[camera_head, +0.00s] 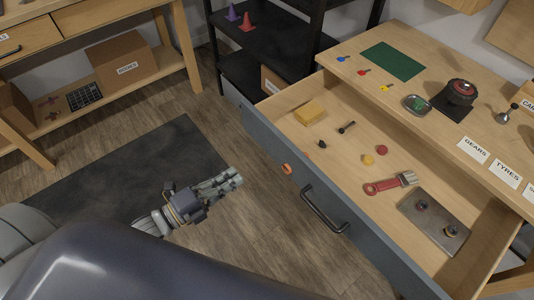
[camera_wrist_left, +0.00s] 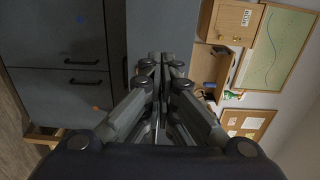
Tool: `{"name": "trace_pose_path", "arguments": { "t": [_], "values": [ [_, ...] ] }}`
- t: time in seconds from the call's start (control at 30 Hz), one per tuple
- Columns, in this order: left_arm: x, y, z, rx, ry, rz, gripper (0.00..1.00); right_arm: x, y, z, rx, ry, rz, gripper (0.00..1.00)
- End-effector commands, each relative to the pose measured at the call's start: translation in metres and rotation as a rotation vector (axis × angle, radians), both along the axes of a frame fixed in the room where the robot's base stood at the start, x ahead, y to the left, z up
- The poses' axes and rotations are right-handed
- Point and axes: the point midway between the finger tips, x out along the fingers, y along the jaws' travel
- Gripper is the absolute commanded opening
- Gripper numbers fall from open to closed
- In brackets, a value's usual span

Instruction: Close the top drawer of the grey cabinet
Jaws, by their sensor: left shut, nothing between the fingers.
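The top drawer (camera_head: 262,146) of the grey cabinet is pulled out wide under the wooden worktop (camera_head: 432,48). Its grey front has a dark bar handle (camera_head: 325,208) and an orange mark. Inside lie a yellow block (camera_head: 309,113), a red-handled brush (camera_head: 390,183), a metal plate (camera_head: 433,221) with two round parts, and several small pieces. My left gripper (camera_head: 236,178) is shut and empty, left of the drawer front and apart from it in the head view. In the left wrist view its fingers (camera_wrist_left: 160,62) are together, with grey drawer fronts to the left. My right gripper is not in view.
A dark mat (camera_head: 110,170) lies on the wooden floor left of the drawer. A black shelf (camera_head: 270,48) with cones stands behind, and a wooden bench (camera_head: 150,68) with boxes at the back left. Keys, a green mat and labels lie on the worktop.

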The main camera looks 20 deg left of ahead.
Motion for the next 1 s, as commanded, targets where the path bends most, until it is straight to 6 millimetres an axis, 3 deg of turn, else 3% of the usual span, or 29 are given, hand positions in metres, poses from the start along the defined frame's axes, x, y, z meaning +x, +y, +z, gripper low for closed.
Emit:
{"name": "trace_pose_path", "arguments": {
  "t": [0.6, 1.0],
  "values": [
    [0.084, -0.056, 0.001, -0.003, -0.001, 0.001, 0.0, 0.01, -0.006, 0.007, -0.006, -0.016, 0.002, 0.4],
    [0.099, -0.067, -0.001, -0.001, 0.003, 0.001, 0.0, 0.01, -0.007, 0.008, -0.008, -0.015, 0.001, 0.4]
  ]
}}
